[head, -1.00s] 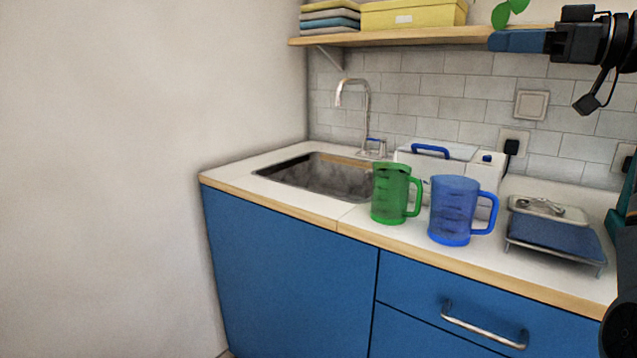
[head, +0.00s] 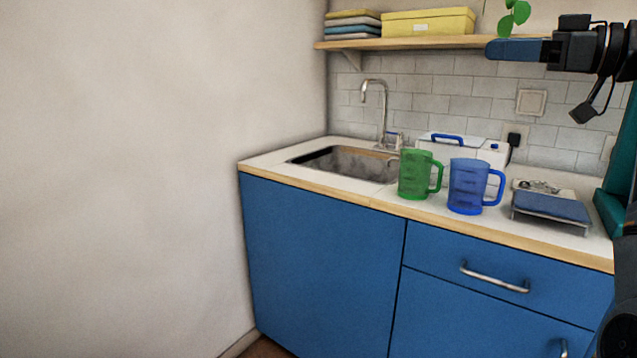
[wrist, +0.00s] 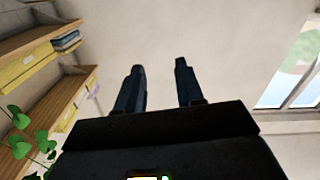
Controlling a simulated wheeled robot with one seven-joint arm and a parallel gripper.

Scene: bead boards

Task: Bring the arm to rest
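My gripper (head: 492,49) is raised at the upper right of the head view, level with the wall shelf and pointing left. In the wrist view my gripper (wrist: 158,75) shows two dark fingers standing apart with nothing between them. Only pale wall or ceiling lies beyond the fingertips. The gripper touches nothing that I can see.
A green jug (head: 415,174) and a blue jug (head: 467,187) stand on the counter (head: 350,188), right of the sink (head: 345,161). A blue-topped scale-like device (head: 550,207) sits further right. The shelf (head: 400,43) holds a yellow box (head: 428,21). Floor shows at bottom.

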